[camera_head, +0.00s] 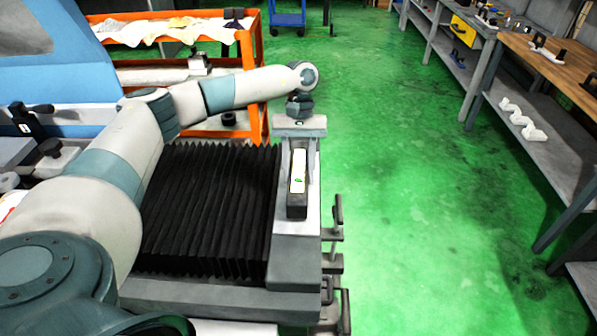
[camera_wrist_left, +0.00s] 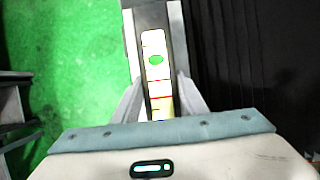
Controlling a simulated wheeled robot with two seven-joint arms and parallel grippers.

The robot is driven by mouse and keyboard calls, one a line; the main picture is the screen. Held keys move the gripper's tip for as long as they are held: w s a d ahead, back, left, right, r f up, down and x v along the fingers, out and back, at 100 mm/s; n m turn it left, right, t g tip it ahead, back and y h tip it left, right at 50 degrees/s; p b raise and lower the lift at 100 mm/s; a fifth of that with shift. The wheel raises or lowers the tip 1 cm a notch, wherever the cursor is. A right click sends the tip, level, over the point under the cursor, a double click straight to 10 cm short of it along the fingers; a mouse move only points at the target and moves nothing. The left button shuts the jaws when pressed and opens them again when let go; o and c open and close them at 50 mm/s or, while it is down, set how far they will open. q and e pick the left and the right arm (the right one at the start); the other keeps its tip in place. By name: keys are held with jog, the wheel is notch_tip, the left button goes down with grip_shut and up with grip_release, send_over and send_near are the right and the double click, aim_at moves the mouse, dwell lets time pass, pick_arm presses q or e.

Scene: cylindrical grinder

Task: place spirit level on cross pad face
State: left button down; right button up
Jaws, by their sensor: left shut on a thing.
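The spirit level (camera_head: 298,192) is a dark grey bar with a white face and a green vial. My left gripper (camera_head: 299,155) is shut on it from above, near its far end. In the left wrist view the level (camera_wrist_left: 157,62) lies between the two fingers (camera_wrist_left: 159,92). The level is over the flat grey pad face (camera_head: 292,243) on the machine's right edge, lined up lengthwise with it. I cannot tell whether it touches the pad. My right gripper is not in view.
Black pleated bellows (camera_head: 208,210) lie left of the pad. Levers and a handle (camera_head: 337,240) stick out at its right. An orange cart (camera_head: 255,60) with cloths stands behind. A workbench (camera_head: 550,60) is at the right. The green floor (camera_head: 400,200) between is clear.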

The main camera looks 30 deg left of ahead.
pick_arm(q)
jog(key=shift+f, duration=0.6)
jog(key=c, duration=1.1)
grip_release()
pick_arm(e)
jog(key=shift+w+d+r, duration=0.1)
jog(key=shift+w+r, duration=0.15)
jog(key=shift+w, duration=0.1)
